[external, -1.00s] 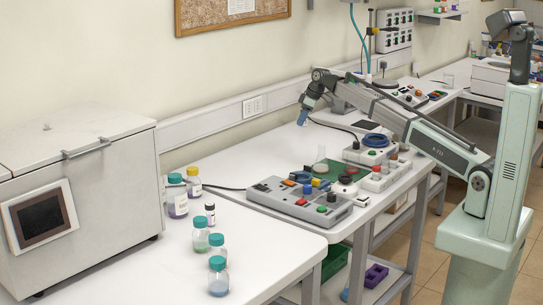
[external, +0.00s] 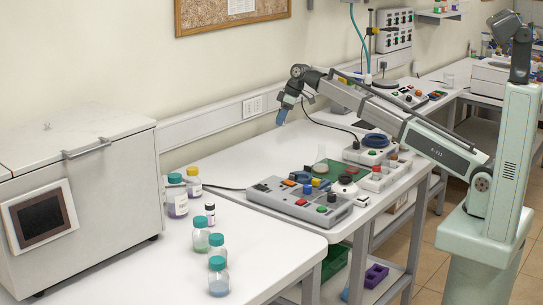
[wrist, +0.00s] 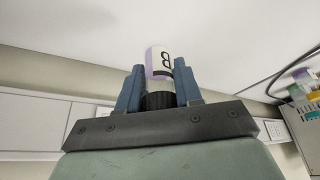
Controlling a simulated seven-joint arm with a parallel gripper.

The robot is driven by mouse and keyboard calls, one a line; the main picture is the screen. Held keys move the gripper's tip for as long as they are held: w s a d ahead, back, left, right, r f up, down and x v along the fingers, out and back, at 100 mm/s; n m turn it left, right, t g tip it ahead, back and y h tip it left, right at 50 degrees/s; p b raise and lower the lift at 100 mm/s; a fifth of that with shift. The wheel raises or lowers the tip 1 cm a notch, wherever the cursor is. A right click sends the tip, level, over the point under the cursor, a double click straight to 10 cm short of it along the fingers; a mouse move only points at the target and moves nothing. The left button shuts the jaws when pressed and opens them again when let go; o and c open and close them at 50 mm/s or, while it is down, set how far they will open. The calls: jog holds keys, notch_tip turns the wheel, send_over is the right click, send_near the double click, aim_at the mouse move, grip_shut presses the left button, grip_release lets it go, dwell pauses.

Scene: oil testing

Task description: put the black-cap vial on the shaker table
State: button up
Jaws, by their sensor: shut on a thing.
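My gripper (wrist: 160,88) is shut on a black-capped vial (wrist: 158,60) in the wrist view. Its two blue fingers sit either side of the black cap, and the clear-and-purple body with a dark mark points away from the palm. In the external view my gripper (external: 281,117) hangs in the air above the far side of the white bench, left of the equipment; the vial is too small to make out there. A flat green platform (external: 345,170) among the bench equipment may be the shaker table; I cannot tell for sure.
A grey control box (external: 300,203) and a clear flask (external: 320,167) stand near the green platform. A large white box unit (external: 110,190) is at left.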

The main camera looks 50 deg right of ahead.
jog(key=s+a+n+g, duration=0.15)
jog(key=s+a, duration=0.35)
jog(key=a, duration=0.9)
jog(key=s+a+n+y, duration=0.1)
jog(key=s+a+n, duration=0.3)
jog(key=a, duration=1)
jog(key=s+a+n, duration=0.1)
jog(key=s+a, duration=0.5)
jog(key=a, duration=0.8)
jog(key=s+a+n+g, duration=0.2)
jog(key=s+a+n, duration=0.2)
jog(key=s+a, duration=2.4)
jog(key=shift+w+d+f+m+t, duration=0.1)
jog(key=shift+d+f+m+t, duration=0.45)
jog(key=shift+f, duration=1.1)
jog(key=shift+w+d+f+m, duration=0.1)
jog(key=shift+f+m, duration=0.85)
jog(key=shift+f, duration=0.65)
jog(key=shift+w+d+f+m+t, duration=0.1)
jog(key=shift+d+f+m+t, duration=0.45)
jog(key=shift+f, duration=1.1)
jog(key=shift+s+a+g, duration=0.1)
jog(key=shift+a+g, duration=0.1)
jog(key=shift+g, duration=0.05)
jog(key=o, duration=1)
jog(key=shift+f, duration=0.1)
